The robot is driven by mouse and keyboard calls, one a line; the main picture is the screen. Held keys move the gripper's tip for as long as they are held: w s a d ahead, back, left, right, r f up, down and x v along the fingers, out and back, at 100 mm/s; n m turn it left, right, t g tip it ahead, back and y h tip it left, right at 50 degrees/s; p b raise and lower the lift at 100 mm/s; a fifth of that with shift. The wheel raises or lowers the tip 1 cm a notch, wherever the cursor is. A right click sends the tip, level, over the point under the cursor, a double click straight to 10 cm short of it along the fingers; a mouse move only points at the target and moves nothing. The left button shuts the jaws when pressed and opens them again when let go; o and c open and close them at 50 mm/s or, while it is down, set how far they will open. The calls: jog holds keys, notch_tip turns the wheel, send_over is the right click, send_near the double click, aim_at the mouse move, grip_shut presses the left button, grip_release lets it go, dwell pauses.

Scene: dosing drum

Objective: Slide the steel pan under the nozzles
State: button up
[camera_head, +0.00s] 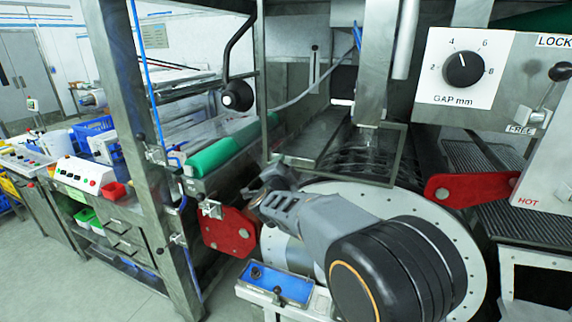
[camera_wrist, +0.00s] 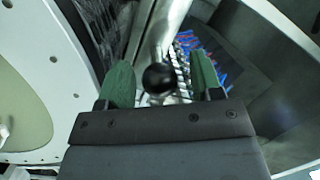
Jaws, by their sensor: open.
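My gripper (camera_wrist: 161,66) shows in the wrist view with its two green fingers apart. A black ball knob (camera_wrist: 158,79) on a steel rod lies between the fingers in the picture. I cannot tell whether either finger touches it. In the head view my arm reaches over the big drum's pale end disc, and the fingers cannot be made out. A long steel trough-like piece (camera_head: 318,137) slopes behind the arm. I cannot tell whether it is the steel pan. The nozzles cannot be made out clearly.
The drum's pale disc (camera_head: 470,262) stands close around my arm. Red brackets (camera_head: 229,231) (camera_head: 470,187) sit on both sides. A steel post (camera_head: 150,150) stands left. A blue-topped control box (camera_head: 280,284) is low in front. The floor (camera_head: 95,288) at left is clear.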

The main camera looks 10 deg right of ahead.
jog(key=shift+x, duration=0.9)
grip_shut()
